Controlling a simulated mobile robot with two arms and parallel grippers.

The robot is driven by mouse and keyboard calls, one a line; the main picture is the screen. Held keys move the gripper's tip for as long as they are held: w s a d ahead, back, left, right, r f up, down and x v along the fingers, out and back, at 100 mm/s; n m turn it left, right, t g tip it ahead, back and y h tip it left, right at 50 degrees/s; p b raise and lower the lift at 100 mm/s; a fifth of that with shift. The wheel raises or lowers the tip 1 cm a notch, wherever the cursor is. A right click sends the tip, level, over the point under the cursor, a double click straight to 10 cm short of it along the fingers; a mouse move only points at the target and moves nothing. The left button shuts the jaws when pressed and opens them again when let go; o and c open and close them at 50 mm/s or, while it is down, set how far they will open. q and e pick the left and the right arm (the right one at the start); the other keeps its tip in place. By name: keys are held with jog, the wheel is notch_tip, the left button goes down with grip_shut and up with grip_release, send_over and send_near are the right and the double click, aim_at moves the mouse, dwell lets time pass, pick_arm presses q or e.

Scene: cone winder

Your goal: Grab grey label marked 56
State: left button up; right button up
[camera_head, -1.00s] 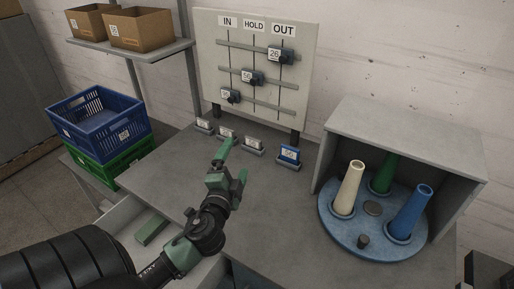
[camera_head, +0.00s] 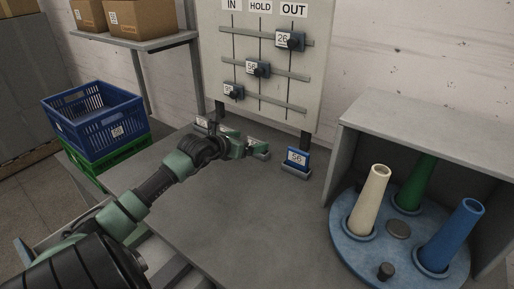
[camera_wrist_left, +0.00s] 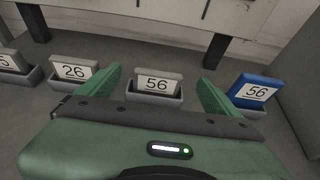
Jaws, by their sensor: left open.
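The grey label marked 56 (camera_wrist_left: 157,83) stands in a small grey holder on the table, in the middle of the left wrist view. My left gripper (camera_wrist_left: 158,92) is open, with one green finger on each side of that label. I cannot tell whether the fingers touch it. In the head view my left gripper (camera_head: 245,148) is low over the row of holders and hides most of this label. A blue label marked 56 (camera_wrist_left: 255,90) stands in its own holder to the right; it also shows in the head view (camera_head: 297,157). My right gripper is not in view.
A grey label marked 26 (camera_wrist_left: 75,70) stands left of the gripper, with another holder at the far left. Behind is a board (camera_head: 318,70) on dark legs, with labelled sliders. A round blue turntable (camera_head: 345,240) with cones stands right. The table front is clear.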

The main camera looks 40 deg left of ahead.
aim_at(255, 140)
pick_arm(q)
jog(key=shift+p+x, duration=0.4)
jog(key=shift+x, duration=2.3)
jog(key=shift+s+a+f, duration=0.1)
jog(key=shift+s, duration=0.05)
jog(key=c, duration=1.4)
